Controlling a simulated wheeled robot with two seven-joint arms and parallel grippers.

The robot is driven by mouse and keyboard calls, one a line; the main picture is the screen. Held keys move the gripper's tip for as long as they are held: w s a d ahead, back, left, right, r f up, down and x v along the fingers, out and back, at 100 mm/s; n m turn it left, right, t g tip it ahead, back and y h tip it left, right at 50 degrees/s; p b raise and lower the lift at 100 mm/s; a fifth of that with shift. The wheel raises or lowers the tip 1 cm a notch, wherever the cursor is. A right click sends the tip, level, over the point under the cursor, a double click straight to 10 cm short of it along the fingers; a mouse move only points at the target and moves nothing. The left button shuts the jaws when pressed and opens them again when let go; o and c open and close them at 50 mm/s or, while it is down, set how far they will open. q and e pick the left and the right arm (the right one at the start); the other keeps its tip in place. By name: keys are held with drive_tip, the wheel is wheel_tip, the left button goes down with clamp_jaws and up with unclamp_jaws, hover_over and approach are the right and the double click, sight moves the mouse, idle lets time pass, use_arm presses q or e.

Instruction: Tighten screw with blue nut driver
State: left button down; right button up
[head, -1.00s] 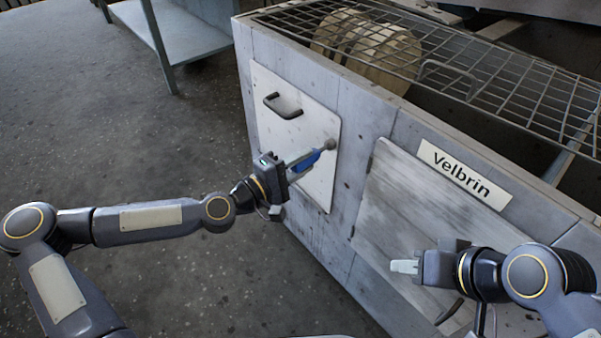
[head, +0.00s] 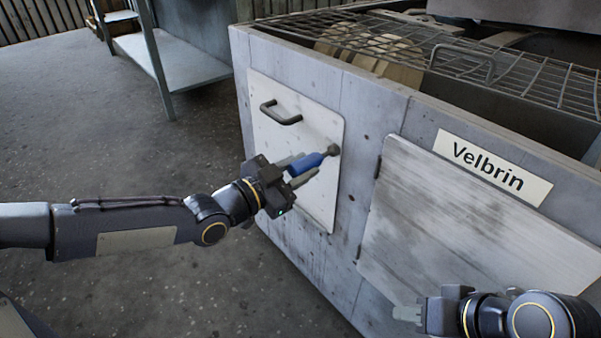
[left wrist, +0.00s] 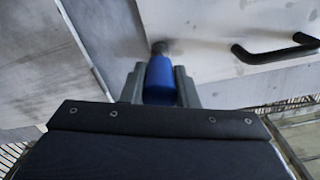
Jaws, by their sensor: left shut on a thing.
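The blue nut driver (head: 306,164) is held between the fingers of my left gripper (head: 298,170). Its blue handle also shows between both fingers in the left wrist view (left wrist: 160,80). The driver points at the white panel (head: 265,128), and its dark tip meets a round dark knob-like end (head: 334,150) near the panel's right edge. That end hides the screw, so I cannot tell how it is seated. My right gripper (head: 407,313) is low at the right in front of the housing, away from the driver; its finger gap cannot be made out.
The panel has a dark handle (head: 281,113) at its upper left. A grey cover plate (head: 470,210) sits to the right, below a "Velbrin" label (head: 492,166). A wire grille (head: 460,65) tops the housing. A metal table (head: 185,65) stands behind left. Floor at left is open.

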use_arm(q)
drive_tip(key=shift+m, duration=0.5)
drive_tip(key=c, duration=1.8)
unclamp_jaws()
clamp_jaws()
drive_tip(key=shift+a, duration=0.15)
drive_tip(key=shift+a, duration=0.1)
drive_tip(key=shift+p+v, duration=0.7)
drive_tip(key=shift+v, duration=0.6)
drive_tip(key=shift+s+a+r+p, duration=0.1)
drive_tip(key=shift+s+a+p, duration=0.2)
drive_tip(key=shift+a+p, duration=0.05)
drive_tip(key=p, duration=0.5)
approach(291, 174)
drive_tip(key=shift+s+a, duration=0.15)
drive_tip(key=shift+a, duration=0.15)
